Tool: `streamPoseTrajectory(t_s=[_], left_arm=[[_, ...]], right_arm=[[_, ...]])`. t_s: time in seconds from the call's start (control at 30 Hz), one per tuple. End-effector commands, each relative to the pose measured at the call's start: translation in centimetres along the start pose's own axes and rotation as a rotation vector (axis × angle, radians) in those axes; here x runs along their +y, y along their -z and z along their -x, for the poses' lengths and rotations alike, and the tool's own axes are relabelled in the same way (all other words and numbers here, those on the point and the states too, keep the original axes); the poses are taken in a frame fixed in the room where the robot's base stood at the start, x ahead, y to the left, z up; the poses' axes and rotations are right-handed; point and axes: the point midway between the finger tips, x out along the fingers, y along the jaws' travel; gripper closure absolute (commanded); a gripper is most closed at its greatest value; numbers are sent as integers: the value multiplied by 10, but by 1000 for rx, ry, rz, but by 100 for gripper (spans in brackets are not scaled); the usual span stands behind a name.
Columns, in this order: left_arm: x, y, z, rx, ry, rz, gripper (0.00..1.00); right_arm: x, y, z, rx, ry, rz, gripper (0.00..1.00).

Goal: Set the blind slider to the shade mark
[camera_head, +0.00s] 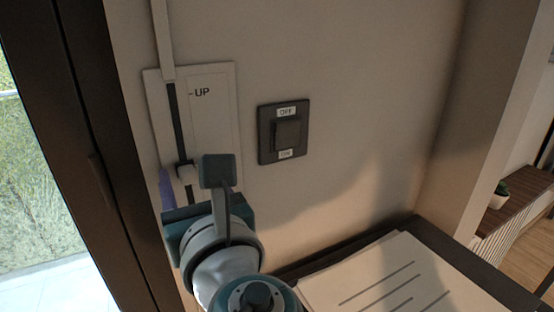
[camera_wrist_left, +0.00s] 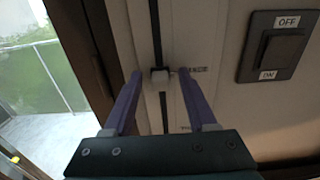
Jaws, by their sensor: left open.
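The blind slider is a pale plate (camera_head: 211,119) on the wall with a dark vertical slot and an "UP" mark near the top. Its small knob (camera_head: 185,169) sits in the lower part of the slot. The knob also shows in the left wrist view (camera_wrist_left: 160,78), level with a partly hidden label. My left gripper (camera_wrist_left: 160,72) is open, with one purple fingertip on each side of the knob and a visible gap to it on the left. A lower label is mostly hidden by the right finger. I cannot tell which label is the shade mark. My right gripper is not in view.
A dark OFF/ON switch (camera_head: 284,132) is on the wall right of the plate. A dark window frame (camera_head: 85,120) stands close on the left. Printed paper (camera_head: 400,275) lies on the dark-edged surface below. The wall right of the switch is clear.

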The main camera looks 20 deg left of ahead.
Motion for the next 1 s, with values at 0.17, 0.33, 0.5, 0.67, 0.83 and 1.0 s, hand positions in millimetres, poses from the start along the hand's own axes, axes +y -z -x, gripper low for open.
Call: streamPoseTrajectory(t_s=[0.17,0.33,0.5,0.67,0.83,1.0], left_arm=[[0,2,14,1,1,0,43],[0,4,48,5,2,1,43],[0,3,80,4,1,1,43],[0,1,96,1,0,1,43],[0,0,100,0,0,0,43],[0,0,99,1,-1,1,43]], right_arm=[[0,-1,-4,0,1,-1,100],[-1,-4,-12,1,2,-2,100],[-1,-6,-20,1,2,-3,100],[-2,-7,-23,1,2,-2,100],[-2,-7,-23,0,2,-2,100],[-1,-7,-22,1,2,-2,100]])
